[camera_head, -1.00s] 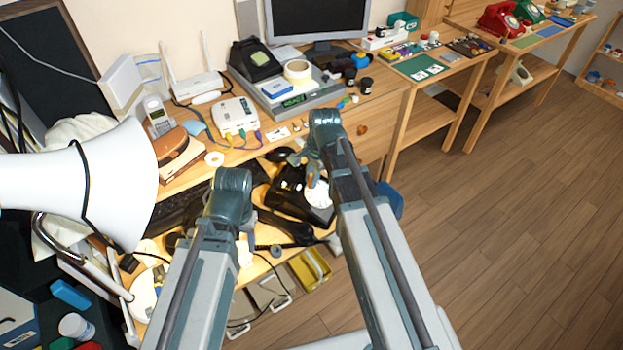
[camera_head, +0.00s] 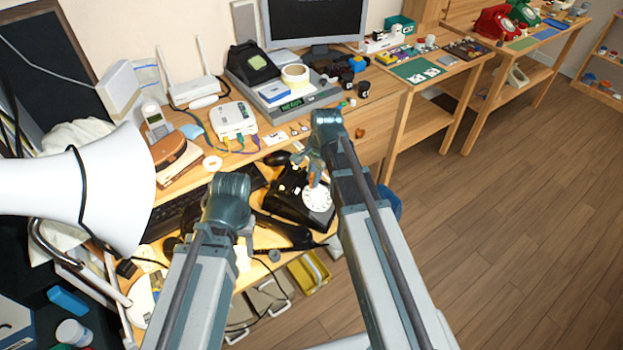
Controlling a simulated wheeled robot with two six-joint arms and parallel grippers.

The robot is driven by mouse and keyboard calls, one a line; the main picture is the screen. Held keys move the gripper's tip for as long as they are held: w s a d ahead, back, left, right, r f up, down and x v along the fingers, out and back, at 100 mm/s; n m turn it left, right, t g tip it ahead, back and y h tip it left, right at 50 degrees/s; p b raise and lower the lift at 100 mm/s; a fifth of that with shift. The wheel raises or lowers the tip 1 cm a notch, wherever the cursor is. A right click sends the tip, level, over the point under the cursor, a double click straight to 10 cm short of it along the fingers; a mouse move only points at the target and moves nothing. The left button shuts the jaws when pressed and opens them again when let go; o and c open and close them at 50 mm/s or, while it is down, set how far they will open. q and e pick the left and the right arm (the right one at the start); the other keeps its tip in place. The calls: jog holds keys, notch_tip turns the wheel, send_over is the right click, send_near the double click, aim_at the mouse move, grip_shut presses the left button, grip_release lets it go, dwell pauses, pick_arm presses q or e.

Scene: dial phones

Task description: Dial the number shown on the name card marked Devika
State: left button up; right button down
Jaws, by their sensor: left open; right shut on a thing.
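A black rotary phone (camera_head: 285,196) with a white dial (camera_head: 317,199) sits at the desk's front edge. Its black handset (camera_head: 284,231) lies off the phone, in front of it. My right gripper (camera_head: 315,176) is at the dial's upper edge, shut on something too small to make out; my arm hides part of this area. My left gripper (camera_head: 243,246) is open and low over the desk, left of the handset; its fingers are partly hidden by its wrist. A small white card (camera_head: 276,138) lies behind the phone; its writing is unreadable, and no name Devika can be read.
A black keyboard (camera_head: 178,215) lies left of the phone. A white lamp shade (camera_head: 70,185) fills the left side. A router box (camera_head: 233,118), a grey device with tape and a monitor (camera_head: 315,20) stand behind. Yellow and grey trays (camera_head: 308,272) are below the front edge.

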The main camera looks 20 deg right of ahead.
jog(key=shift+w+d, duration=0.15)
jog(key=shift+d, duration=0.2)
jog(key=shift+w+d+f, duration=0.15)
jog(key=shift+d+f, duration=0.05)
jog(key=shift+d, duration=0.35)
jog(key=shift+d+f+b, duration=0.2)
jog(key=shift+d+b, duration=0.2)
jog(key=shift+d, duration=0.2)
dwell(0.3)
